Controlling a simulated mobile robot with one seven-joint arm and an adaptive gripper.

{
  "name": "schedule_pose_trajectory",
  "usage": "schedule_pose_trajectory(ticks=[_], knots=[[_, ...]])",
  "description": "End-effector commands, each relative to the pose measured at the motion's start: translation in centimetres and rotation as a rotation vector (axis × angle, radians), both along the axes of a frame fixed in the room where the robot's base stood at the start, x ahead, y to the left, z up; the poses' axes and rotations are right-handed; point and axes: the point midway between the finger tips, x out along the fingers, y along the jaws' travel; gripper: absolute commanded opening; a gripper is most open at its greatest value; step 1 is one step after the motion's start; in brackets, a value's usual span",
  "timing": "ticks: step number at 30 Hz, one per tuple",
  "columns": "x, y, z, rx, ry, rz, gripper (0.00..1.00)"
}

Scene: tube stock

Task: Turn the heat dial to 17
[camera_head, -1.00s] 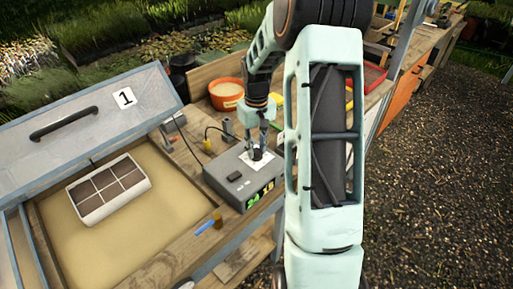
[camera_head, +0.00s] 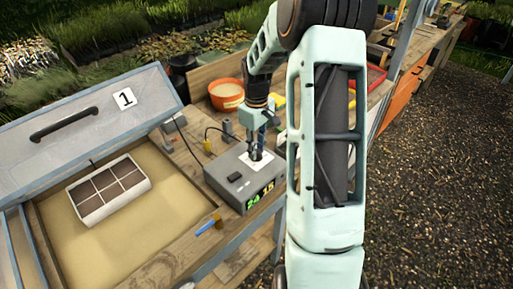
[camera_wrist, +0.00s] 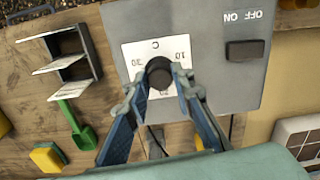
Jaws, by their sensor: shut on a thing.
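The black heat dial (camera_wrist: 158,70) sits on a white scale plate (camera_wrist: 136,52) on the grey control box (camera_wrist: 120,17). In the wrist view the scale shows 10, 30 and a C, upside down. My gripper (camera_wrist: 159,80) is shut on the dial, one finger on each side. In the head view my gripper (camera_head: 256,152) points down onto the box (camera_head: 222,185) and mostly hides the dial. The box's display (camera_head: 261,195) shows a green 24 and a yellow number that looks like 15. The dial's pointer cannot be made out.
A dark switch (camera_wrist: 246,50) marked ON and OFF is on the box beside the dial. A sand bed with a seed tray (camera_head: 88,205) and a raised lid marked 1 (camera_head: 60,135) lies left. An orange pot (camera_head: 226,95) stands behind. A blue-handled tool (camera_head: 206,225) lies in front.

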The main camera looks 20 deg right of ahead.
Motion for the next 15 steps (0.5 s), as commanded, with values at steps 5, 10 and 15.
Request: schedule_pose_trajectory(ticks=[5, 10, 15], knots=[[0.1, -0.02, 0.09, -0.001, -0.003, -0.001, 0.0], [0.08, -0.01, 0.07, 0.0, -0.002, -0.001, 0.38], [0.04, 0.0, 0.04, 0.0, -0.001, -0.002, 0.4]])
